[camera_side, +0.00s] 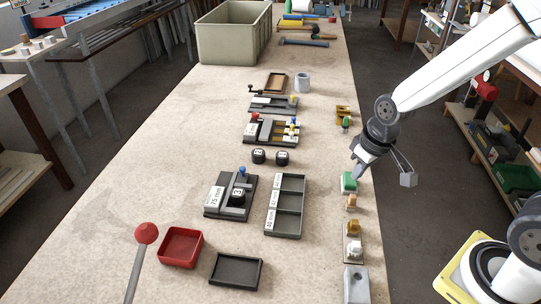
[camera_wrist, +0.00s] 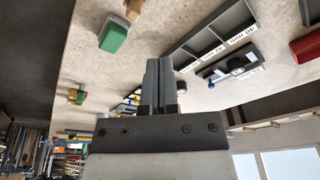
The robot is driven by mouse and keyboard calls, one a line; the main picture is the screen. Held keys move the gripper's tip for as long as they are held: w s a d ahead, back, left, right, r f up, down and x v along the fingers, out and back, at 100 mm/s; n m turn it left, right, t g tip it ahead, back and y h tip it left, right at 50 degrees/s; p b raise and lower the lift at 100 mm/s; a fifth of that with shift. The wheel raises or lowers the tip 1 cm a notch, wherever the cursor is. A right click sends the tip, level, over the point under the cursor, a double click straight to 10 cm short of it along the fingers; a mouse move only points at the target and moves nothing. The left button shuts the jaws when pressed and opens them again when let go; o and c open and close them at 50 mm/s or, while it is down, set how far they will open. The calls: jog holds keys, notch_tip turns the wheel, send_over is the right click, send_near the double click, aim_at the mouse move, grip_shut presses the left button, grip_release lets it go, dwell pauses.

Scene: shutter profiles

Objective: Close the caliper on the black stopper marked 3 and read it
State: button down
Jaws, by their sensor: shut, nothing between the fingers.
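The black stopper marked 3 (camera_side: 238,198) stands upright on the dark caliper (camera_side: 214,208), which has a blue knob (camera_side: 241,171) and a white "75 mm" label. I cannot tell whether the caliper's jaw touches the stopper. The caliper (camera_wrist: 216,75) also shows at the right of the wrist view. My gripper (camera_side: 357,173) is at the right side of the table, close to a green block (camera_side: 349,182) and well right of the caliper. In the wrist view its fingers (camera_wrist: 159,62) are together and empty.
A sorting tray (camera_side: 303,206) with labelled compartments stands right of the caliper. Two black stoppers (camera_side: 270,157) stand behind it. A red tray (camera_side: 181,261) and a dark tray (camera_side: 235,271) lie in front. Fixtures (camera_side: 270,130) and a large bin (camera_side: 232,45) are farther back. The table's left side is clear.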

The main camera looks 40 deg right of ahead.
jog(key=w+a+f+n+y, duration=0.1)
jog(key=w+n+y, duration=0.3)
jog(key=w, duration=2.2)
jog(key=shift+w+f+n+y, duration=0.3)
jog(key=shift+w+f+y, duration=0.15)
jog(key=shift+y, duration=0.75)
jog(key=shift+a+f, duration=0.1)
jog(key=shift+a, duration=0.05)
send_near(245, 177)
jog(key=w+f, duration=0.2)
jog(key=w+d+f, duration=0.1)
jog(key=w, duration=0.1)
jog(key=shift+w+f, duration=0.15)
jog(key=shift+f, duration=0.25)
jog(key=shift+s+a, duration=0.35)
jog(key=shift+a, duration=0.6)
jog(key=shift+s+a+f, duration=0.1)
jog(key=shift+s+a, duration=0.15)
jog(key=shift+a, duration=0.6)
